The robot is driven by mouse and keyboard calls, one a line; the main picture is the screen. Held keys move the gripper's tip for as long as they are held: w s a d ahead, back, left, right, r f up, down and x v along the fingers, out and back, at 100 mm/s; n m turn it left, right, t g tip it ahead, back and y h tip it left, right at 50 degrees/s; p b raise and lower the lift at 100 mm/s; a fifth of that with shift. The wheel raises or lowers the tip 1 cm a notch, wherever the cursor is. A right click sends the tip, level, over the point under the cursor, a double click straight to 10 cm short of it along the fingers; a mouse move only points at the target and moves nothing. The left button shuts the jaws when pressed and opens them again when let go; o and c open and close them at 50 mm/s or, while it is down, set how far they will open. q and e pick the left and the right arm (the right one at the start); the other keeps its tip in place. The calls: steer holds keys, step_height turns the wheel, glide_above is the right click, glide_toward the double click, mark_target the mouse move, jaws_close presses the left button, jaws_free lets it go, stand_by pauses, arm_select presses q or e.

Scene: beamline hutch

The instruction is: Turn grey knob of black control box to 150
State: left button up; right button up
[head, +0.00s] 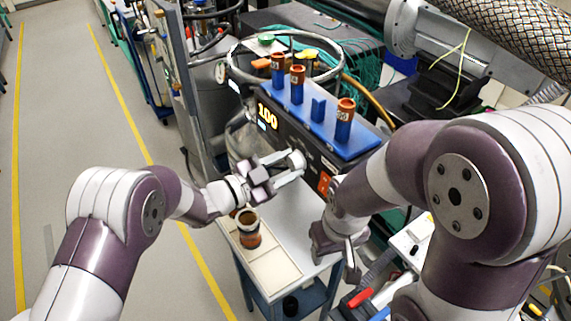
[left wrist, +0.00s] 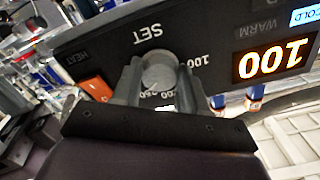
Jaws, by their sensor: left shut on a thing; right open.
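The black control box (head: 295,143) stands on the white table, its display (head: 268,116) reading 100 in orange digits. In the left wrist view, which is upside down, the display (left wrist: 273,61) also reads 100 and the blue COLD label (left wrist: 305,16) is lit. The grey knob (left wrist: 160,70) sits under the word SET, with dial numbers partly hidden around it. My left gripper (head: 294,166) is at the box front; in the left wrist view its two fingers (left wrist: 161,88) are shut on the knob's sides. My right gripper (head: 345,256) is open and empty, lower right.
A blue rack (head: 318,118) with several orange-brown capped vials is on the box. An orange switch (left wrist: 97,88) is beside the knob. An amber jar (head: 248,229) stands on a pale tray (head: 273,270) below my left gripper. The floor at left is clear.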

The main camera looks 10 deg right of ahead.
arm_select(q)
steer(key=n+p, duration=0.1)
steer(key=n, duration=0.3)
steer(key=shift+r+n, duration=0.15)
steer(key=shift+n, duration=0.15)
steer(key=n+p, duration=0.1)
steer(key=n, duration=0.3)
steer(key=shift+s+r+n+p, duration=0.1)
steer(key=shift+n+p, duration=0.2)
steer(key=n+p, duration=0.2)
steer(key=n, duration=0.3)
steer(key=shift+d, duration=0.1)
steer(key=shift+n+p, duration=0.7)
steer(key=shift+n, duration=1.4)
steer(key=o, duration=1.1)
steer(key=shift+c, duration=0.2)
